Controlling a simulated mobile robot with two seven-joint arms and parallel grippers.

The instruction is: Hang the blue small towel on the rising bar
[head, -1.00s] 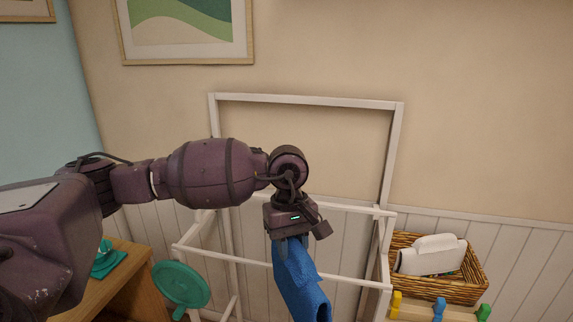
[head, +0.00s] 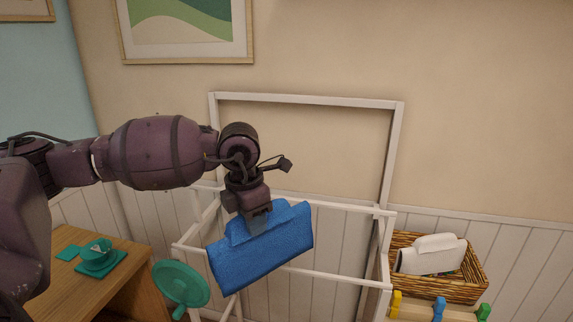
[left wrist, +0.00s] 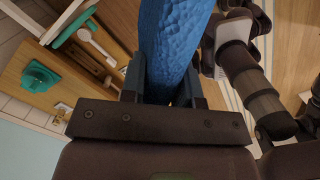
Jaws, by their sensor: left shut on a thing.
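My left gripper (head: 257,217) is shut on the blue towel (head: 262,250), pinching its upper part. The towel hangs folded below the fingers, spread wide and slightly tilted. In the left wrist view the towel (left wrist: 172,45) is between the two fingers. The white rack has a tall upright frame with a top bar (head: 310,101) at the back, and lower bars (head: 345,281) in front. In the head view the towel overlaps the lower bars; I cannot tell whether it touches them. My right gripper is not seen in the head view.
A wooden table (head: 140,275) with a teal cup (head: 97,253) stands at the left. A wicker basket (head: 455,290) with a white towel (head: 432,255) is at the right. The wall behind is flat.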

